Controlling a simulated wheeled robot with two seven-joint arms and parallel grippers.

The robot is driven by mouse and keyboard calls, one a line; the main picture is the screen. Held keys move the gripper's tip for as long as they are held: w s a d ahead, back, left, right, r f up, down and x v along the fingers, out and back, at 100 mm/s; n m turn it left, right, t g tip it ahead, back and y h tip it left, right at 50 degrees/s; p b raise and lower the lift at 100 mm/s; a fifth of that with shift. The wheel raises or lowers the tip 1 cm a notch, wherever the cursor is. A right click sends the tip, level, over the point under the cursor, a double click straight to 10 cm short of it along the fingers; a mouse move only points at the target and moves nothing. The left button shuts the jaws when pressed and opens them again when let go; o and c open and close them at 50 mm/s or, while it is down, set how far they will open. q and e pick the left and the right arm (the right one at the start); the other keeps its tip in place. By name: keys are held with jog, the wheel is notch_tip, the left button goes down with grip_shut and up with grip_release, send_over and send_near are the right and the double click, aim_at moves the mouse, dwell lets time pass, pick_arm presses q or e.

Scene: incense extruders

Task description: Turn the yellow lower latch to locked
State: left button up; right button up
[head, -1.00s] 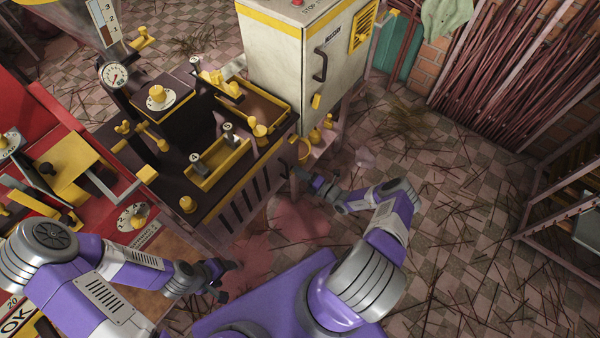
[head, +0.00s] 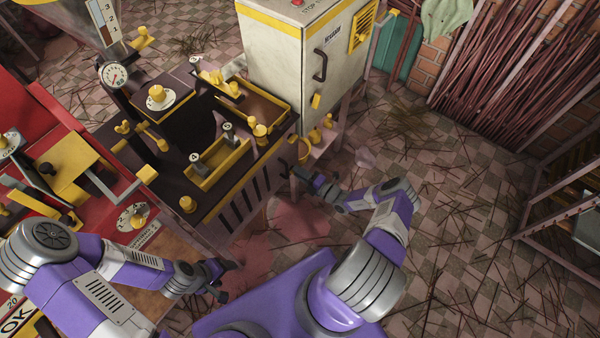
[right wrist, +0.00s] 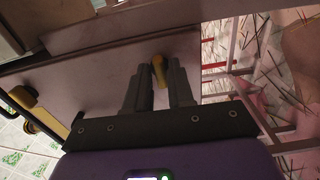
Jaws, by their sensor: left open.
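The yellow latch (head: 316,101) sits low on the front door of the white cabinet (head: 275,58), below a black door handle (head: 320,64). It hangs roughly upright with a slight tilt. My right gripper (head: 294,172) is in front of the dark machine, below the latch in the head view. In the right wrist view, a yellow piece (right wrist: 158,66), which looks like the latch, shows between the open fingertips (right wrist: 159,72); contact cannot be made out. My left gripper (head: 226,281) is open and empty, low over the floor at the left.
The dark machine (head: 228,213) with yellow knobs and trays stands left of the cabinet. A small stand with yellow pots (head: 314,136) is beneath the cabinet. A metal rack (head: 560,190) is at the right. Stick-strewn floor lies open between.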

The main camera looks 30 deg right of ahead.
jog(key=shift+o, duration=1.2)
jog(key=p+v, duration=0.1)
jog(key=v, duration=0.6)
jog(key=shift+s, duration=0.3)
jog(key=shift+d, duration=0.1)
